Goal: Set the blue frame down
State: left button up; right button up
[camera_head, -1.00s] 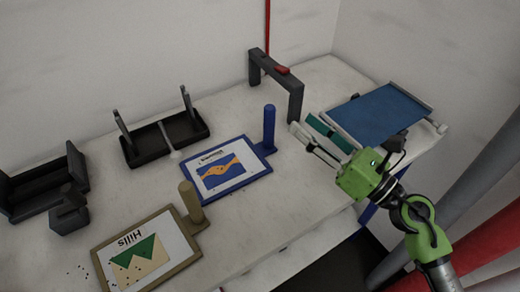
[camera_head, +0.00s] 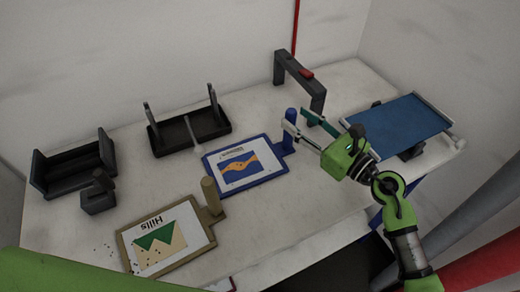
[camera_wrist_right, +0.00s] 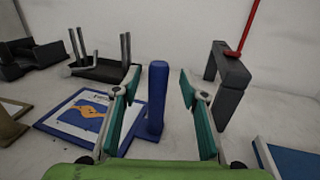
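The blue frame (camera_head: 267,181) lies flat on the white table, with a picture of an orange shape on blue in it. Its upright blue post (camera_head: 290,128) stands at its right corner. In the right wrist view the frame (camera_wrist_right: 62,127) is at the left and the post (camera_wrist_right: 157,95) stands between the fingers, with gaps to both. My right gripper (camera_head: 304,127) is open, its fingers at the post in the head view. Of my left side, only a green part shows at the bottom left of the head view; the left gripper is not seen.
A tan Hills frame (camera_head: 209,243) with a tan post lies in front. A black tray with uprights (camera_head: 165,138) and a dark rack (camera_head: 75,184) stand behind and left. A grey arch (camera_head: 318,92) is behind the post. A blue-topped stand (camera_head: 385,132) is at the right.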

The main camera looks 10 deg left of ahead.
aim_at(295, 118)
jog(key=x, duration=0.3)
jog(key=shift+w+a+p, duration=0.1)
jog(key=shift+a+p, duration=0.2)
jog(key=shift+d, duration=0.1)
jog(key=shift+c, duration=0.5)
grip_shut()
